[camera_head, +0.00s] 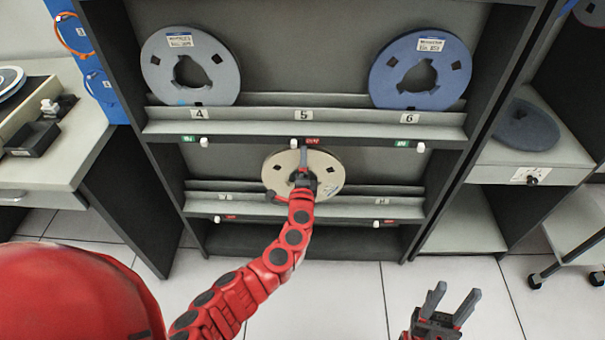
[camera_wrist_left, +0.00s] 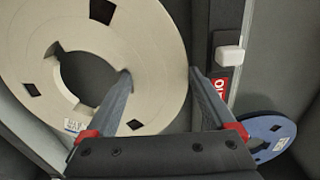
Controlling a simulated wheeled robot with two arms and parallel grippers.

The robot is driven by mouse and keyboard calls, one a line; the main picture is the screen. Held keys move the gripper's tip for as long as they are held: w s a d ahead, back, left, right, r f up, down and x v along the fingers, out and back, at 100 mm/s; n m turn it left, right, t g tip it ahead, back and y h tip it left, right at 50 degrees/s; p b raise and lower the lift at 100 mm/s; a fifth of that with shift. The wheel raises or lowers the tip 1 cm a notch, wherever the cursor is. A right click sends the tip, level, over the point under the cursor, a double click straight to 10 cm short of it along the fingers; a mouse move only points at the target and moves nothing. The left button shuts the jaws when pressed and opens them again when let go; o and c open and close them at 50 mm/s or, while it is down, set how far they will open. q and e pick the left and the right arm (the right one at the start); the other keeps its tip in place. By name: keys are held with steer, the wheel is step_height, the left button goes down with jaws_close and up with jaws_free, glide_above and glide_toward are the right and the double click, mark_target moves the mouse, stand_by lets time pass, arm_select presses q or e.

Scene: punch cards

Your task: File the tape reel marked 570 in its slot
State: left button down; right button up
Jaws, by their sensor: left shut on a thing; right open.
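A beige reel (camera_head: 279,166) is at the middle of the lower rack row, upright, below slot 5. It fills the left of the left wrist view (camera_wrist_left: 150,45); its label is too small to read. My left gripper (camera_head: 304,160) is shut on its ring, one finger at the hub hole and the other outside the rim, as the left wrist view (camera_wrist_left: 163,82) shows. I cannot tell whether the reel touches the shelf. The upper row's slot 5 (camera_head: 303,115) is empty. My right gripper (camera_head: 457,292) is open and empty, above the floor at lower right.
A grey reel (camera_head: 155,73) stands at slot 4 and a blue reel (camera_head: 390,82) at slot 6. White knobs and small green or red tags line the shelf edges. A desk (camera_head: 60,150) is at left. A dark round item (camera_head: 525,128) lies on the right shelf.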

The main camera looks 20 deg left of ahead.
arm_select(q)
steer(key=b+x, duration=0.3)
steer(key=x, duration=0.4)
steer(key=shift+s+r, duration=0.1)
steer(key=shift+r, duration=0.05)
stand_by(0.4)
steer(key=s+d+f+h, duration=0.1)
steer(key=s, duration=0.2)
steer(key=s+d+m+h, duration=0.1)
steer(key=s, duration=0.2)
steer(key=s+d+f+m+h, duration=0.1)
steer(key=s, duration=0.2)
steer(key=shift+s+d+f+t, duration=0.15)
steer(key=shift+s+f+t, duration=0.15)
steer(key=shift+s+f, duration=0.05)
steer(key=w+a+r+n+y+p, duration=0.1)
steer(key=w+a+r+n+y, duration=0.1)
steer(key=w, duration=0.8)
steer(key=shift+a+r+y, duration=0.35)
steer(key=shift+a+y, duration=0.15)
steer(key=shift+a, duration=0.15)
steer(key=shift+s, duration=0.1)
stand_by(1.4)
